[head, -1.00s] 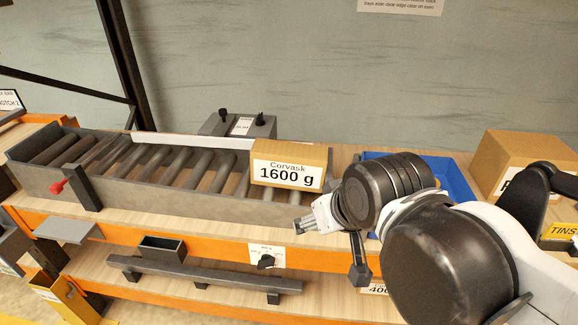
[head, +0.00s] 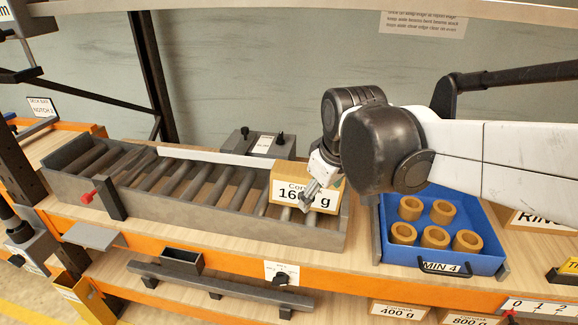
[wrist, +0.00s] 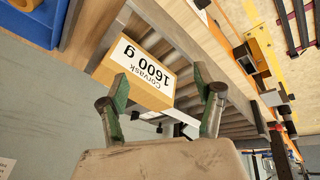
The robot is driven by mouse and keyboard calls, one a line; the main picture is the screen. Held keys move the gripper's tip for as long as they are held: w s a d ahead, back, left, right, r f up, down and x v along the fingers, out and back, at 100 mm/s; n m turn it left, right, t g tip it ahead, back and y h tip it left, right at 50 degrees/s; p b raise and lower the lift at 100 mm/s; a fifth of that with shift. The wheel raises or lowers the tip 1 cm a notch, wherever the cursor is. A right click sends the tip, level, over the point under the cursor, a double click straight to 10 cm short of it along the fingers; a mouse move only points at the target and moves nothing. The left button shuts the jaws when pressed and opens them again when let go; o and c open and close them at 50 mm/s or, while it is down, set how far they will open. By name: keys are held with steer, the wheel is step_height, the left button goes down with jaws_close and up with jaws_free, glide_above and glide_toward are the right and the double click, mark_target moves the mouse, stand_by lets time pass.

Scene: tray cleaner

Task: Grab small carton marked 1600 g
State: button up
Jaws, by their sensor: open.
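The small carton marked Corvask 1600 g (head: 281,187) sits on the right end of the grey roller conveyor in the head view. In the wrist view the carton (wrist: 133,85) shows its label upside down, just beyond the fingertips. My gripper (head: 309,193) is in front of the carton in the head view and hides part of its label. In the wrist view my gripper (wrist: 161,84) has its two green-padded fingers spread apart. The carton's end lies between and beyond them. Nothing is held, and I cannot tell whether a finger touches the carton.
The roller conveyor (head: 190,220) has raised side walls and a red-knobbed post (head: 109,197). A blue tray (head: 455,262) with several tan rings stands to the right. A grey box with knobs (head: 254,144) is behind the conveyor. Cartons marked 400 g (head: 398,309) and 800 g (head: 467,318) are below.

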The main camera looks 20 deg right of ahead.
mark_target(305, 171)
steer(key=w+f+n+g+p, duration=0.1)
steer(key=w+n, duration=0.1)
steer(key=w, duration=0.3)
steer(key=w+d+f+n+g+p, duration=0.1)
steer(key=w+n+p, duration=0.1)
steer(key=w, duration=0.3)
steer(key=w+f+n+g+p, duration=0.1)
steer(key=w+f+n+p, duration=0.1)
steer(key=w, duration=0.4)
steer(key=shift+d+n+g, duration=0.25)
steer(key=shift+n+g, duration=0.15)
steer(key=shift+n, duration=0.2)
steer(key=shift+w+f+p, duration=0.2)
steer(key=shift+w+p, duration=0.1)
steer(key=shift+s+d+f+g, duration=0.2)
steer(key=shift+d+f+g, duration=0.1)
steer(key=shift+s+d+f, duration=0.15)
steer(key=shift+d+f, duration=0.15)
steer(key=shift+f, duration=2.35)
steer(key=shift+c, duration=0.4)
jaws_close()
steer(key=shift+r, duration=0.1)
